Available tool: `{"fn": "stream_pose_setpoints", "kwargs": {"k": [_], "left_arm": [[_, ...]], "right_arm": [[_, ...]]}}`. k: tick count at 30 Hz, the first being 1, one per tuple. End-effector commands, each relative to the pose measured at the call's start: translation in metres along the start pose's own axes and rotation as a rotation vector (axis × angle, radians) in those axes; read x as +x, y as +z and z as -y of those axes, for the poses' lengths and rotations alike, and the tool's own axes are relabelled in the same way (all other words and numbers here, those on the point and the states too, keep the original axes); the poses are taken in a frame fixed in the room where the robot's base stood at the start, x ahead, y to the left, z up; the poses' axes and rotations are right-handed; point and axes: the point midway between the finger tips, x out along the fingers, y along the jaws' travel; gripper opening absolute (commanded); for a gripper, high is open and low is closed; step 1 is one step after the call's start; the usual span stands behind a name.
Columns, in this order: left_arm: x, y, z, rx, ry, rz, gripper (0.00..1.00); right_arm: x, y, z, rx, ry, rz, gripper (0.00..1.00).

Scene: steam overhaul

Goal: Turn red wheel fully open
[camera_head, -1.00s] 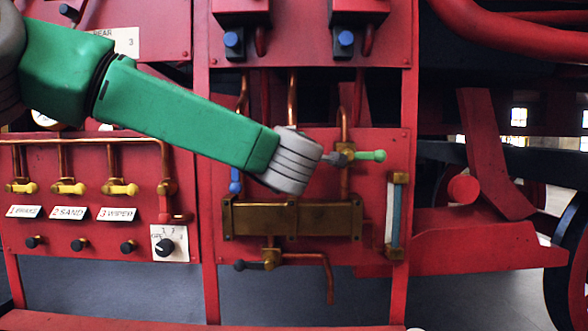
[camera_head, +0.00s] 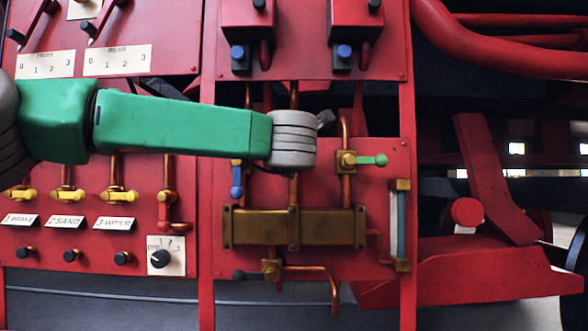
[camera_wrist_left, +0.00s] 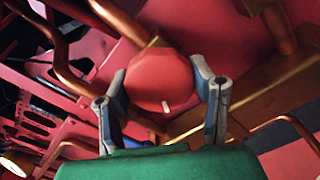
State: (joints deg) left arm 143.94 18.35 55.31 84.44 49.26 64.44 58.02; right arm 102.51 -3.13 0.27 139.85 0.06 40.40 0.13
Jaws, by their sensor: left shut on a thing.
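The red wheel (camera_wrist_left: 162,82) is a round red knob with a small white mark near its lower edge, seen in the left wrist view. My left gripper (camera_wrist_left: 160,76) has one finger on each side of it and is shut on it. The wheel sits in front of a brass fitting on a copper pipe. In the head view, my green left arm reaches in from the left, and its grey wrist (camera_head: 293,140) hides the wheel and most of the gripper. My right gripper is not in view.
Around the wrist are a green-handled valve (camera_head: 372,160), a blue handle (camera_head: 237,182), a brass block (camera_head: 290,228) and a glass gauge (camera_head: 399,225). Yellow-handled valves (camera_head: 68,196) and black knobs are on the left panel. Copper pipes run close by.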

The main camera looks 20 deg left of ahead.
Motion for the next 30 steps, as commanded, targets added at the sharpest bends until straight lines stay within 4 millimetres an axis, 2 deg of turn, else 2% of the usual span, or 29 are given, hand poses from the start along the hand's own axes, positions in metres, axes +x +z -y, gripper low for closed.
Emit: {"fn": "stream_pose_setpoints", "kwargs": {"k": [1, 9, 23, 24, 26, 30], "left_arm": [[0.0003, -0.0076, 0.0088, -0.017, -0.012, -0.010, 0.21], [0.0008, -0.0058, 0.0078, -0.093, -0.012, -0.011, 0.21], [0.0007, -0.0029, 0.0056, -0.108, -0.010, -0.007, 0.21], [0.0007, -0.0028, 0.0054, -0.108, -0.009, -0.007, 0.53], [0.0007, -0.0024, 0.0049, -0.108, -0.008, -0.006, 0.72], [0.0003, -0.0016, 0.0032, -0.109, -0.006, -0.004, 0.72]], "right_arm": [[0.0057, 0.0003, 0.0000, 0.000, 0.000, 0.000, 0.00], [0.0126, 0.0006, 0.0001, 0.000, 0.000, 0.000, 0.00], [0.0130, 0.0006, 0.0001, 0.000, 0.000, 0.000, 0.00], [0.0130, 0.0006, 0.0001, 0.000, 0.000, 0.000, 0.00], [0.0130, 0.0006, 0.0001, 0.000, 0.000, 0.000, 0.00], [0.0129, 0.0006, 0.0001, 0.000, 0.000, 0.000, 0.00]]}}
